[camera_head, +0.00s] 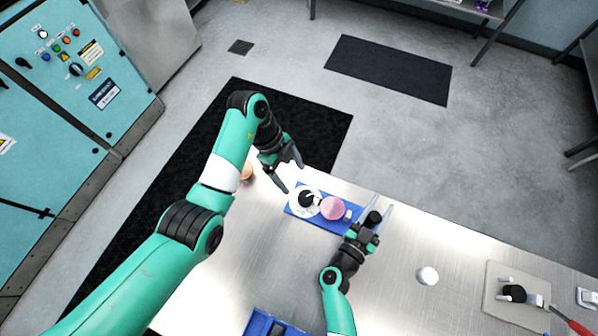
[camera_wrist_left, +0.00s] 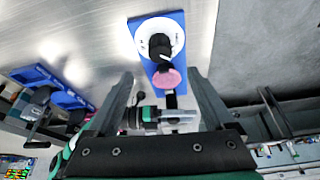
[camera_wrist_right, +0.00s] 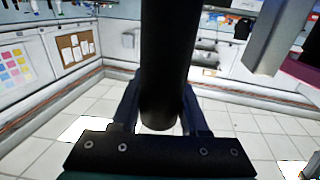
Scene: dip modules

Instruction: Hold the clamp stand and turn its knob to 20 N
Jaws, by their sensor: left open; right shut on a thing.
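The clamp stand has a blue base (camera_head: 325,222) on the steel table, with a white dial (camera_head: 297,204), a black knob (camera_head: 307,198) and a pink disc (camera_head: 332,208). The left wrist view also shows the dial (camera_wrist_left: 143,38), knob (camera_wrist_left: 160,45) and disc (camera_wrist_left: 168,79). The dial's marks are too small to read. My left gripper (camera_head: 289,178) is open and empty, just left of and above the knob, apart from it. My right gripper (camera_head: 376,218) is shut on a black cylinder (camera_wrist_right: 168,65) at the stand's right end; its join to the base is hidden.
A white round piece (camera_head: 427,276) stands to the right on the table. A beige board (camera_head: 500,310) with a black part and a red-handled tool (camera_head: 572,320) lie farther right. A blue tray (camera_head: 262,325) is at the front. An orange round thing (camera_head: 246,170) lies behind my left arm.

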